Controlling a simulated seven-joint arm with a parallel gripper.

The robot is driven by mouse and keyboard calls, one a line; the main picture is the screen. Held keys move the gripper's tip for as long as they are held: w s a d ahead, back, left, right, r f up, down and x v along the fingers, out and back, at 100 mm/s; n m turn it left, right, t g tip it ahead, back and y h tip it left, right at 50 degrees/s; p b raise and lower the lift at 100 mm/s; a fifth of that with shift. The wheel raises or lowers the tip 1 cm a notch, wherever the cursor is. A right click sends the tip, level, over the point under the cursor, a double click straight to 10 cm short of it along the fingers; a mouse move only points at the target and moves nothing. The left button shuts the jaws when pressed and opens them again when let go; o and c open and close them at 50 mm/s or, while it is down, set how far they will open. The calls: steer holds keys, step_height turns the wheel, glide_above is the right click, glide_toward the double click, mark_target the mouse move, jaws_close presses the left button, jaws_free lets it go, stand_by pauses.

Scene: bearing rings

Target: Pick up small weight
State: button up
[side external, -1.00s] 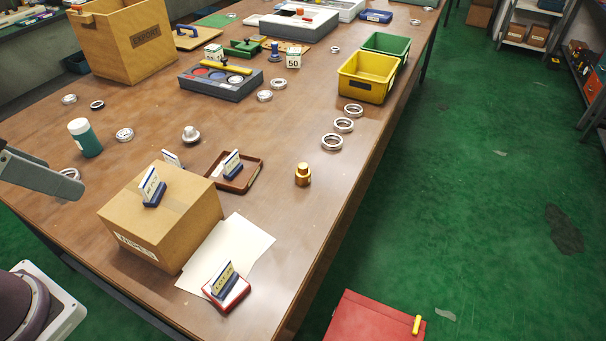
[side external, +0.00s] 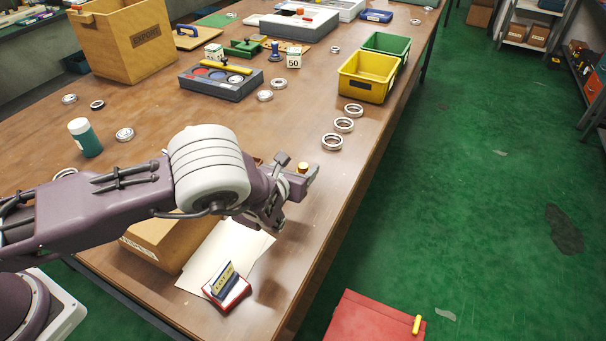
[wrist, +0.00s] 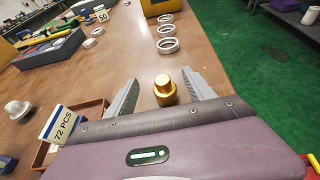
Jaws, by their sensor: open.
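A gold-coloured weight (wrist: 165,92) with a narrower top knob stands upright on the brown table in the wrist view. In the side view only its top (side external: 303,167) shows beside my gripper (side external: 297,168). In the wrist view my gripper (wrist: 161,80) is open, with one finger on each side of the weight. A gap shows between the weight and each finger, so it is not clamped. A silver knob-shaped piece (wrist: 17,109) stands at the left in the wrist view; my arm hides it in the side view.
A brown tray (wrist: 88,118) with a "72 PCS" card (wrist: 58,125) lies close left of my gripper. Several metal rings (side external: 343,125) lie beyond it, before a yellow bin (side external: 366,78). A cardboard box (side external: 165,240) is under my arm. The table's right edge is near.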

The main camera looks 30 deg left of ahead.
mark_target(307, 165)
steer(key=w+f, duration=0.4)
steer(key=w, duration=0.1)
steer(key=shift+w+a+f, duration=0.1)
steer(key=shift+w+f, duration=0.1)
steer(key=shift+w, duration=0.15)
steer(key=shift+r, duration=0.1)
jaws_close()
